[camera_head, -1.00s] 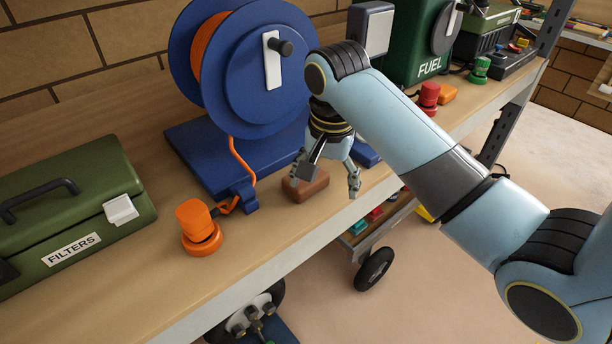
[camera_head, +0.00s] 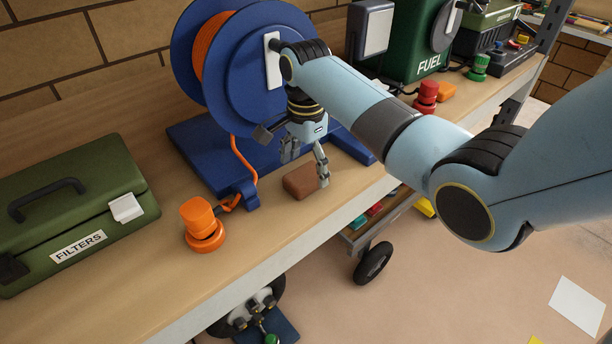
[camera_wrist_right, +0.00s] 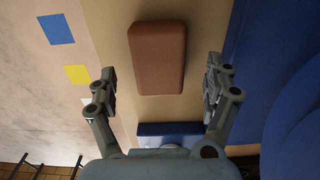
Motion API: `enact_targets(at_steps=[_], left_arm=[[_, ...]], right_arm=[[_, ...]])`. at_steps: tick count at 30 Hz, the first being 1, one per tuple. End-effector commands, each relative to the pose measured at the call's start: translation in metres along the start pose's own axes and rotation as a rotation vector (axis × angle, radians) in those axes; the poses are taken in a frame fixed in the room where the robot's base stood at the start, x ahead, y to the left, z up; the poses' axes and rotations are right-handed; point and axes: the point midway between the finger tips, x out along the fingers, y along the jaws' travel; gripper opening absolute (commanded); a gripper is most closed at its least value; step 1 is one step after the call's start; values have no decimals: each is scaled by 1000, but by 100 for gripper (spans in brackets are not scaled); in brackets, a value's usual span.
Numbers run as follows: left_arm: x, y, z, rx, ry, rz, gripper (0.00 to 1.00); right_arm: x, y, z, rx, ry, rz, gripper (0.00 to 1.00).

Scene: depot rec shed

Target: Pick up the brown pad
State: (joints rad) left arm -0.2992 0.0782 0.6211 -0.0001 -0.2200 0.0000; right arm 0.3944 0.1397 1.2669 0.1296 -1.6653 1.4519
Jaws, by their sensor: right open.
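The brown pad (camera_head: 300,182) lies flat on the wooden workbench (camera_head: 100,300), just right of the blue reel's foot. In the right wrist view the brown pad (camera_wrist_right: 158,57) is a rounded block ahead of the fingers, with its near end between the fingertip lines. My right gripper (camera_head: 305,170) is open above the bench at the pad, one finger to each side in the head view. In the wrist view the right gripper (camera_wrist_right: 160,82) holds nothing, and neither finger visibly touches the pad. My left gripper is out of view.
A blue hose reel (camera_head: 250,75) with orange hose stands close behind the gripper. An orange fitting (camera_head: 201,225) and a green FILTERS box (camera_head: 70,215) are to the left. A green FUEL can (camera_head: 405,50) and a red knob (camera_head: 427,97) are to the right. The bench's front edge is near the pad.

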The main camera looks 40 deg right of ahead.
Motion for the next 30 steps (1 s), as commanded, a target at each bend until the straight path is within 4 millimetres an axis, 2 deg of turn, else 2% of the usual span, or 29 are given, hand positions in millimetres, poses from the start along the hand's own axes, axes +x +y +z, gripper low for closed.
enact_targets(at_steps=[1,6,13,27,30], left_arm=[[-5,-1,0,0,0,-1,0],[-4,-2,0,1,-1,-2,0],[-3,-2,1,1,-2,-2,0],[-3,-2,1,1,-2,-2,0],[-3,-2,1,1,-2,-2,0]], right_arm=[[6,2,1,0,-1,3,85],[25,1,0,-1,0,0,85],[27,1,0,-2,1,-1,85],[27,1,0,-1,0,-1,24],[27,1,0,-1,1,-2,24]])
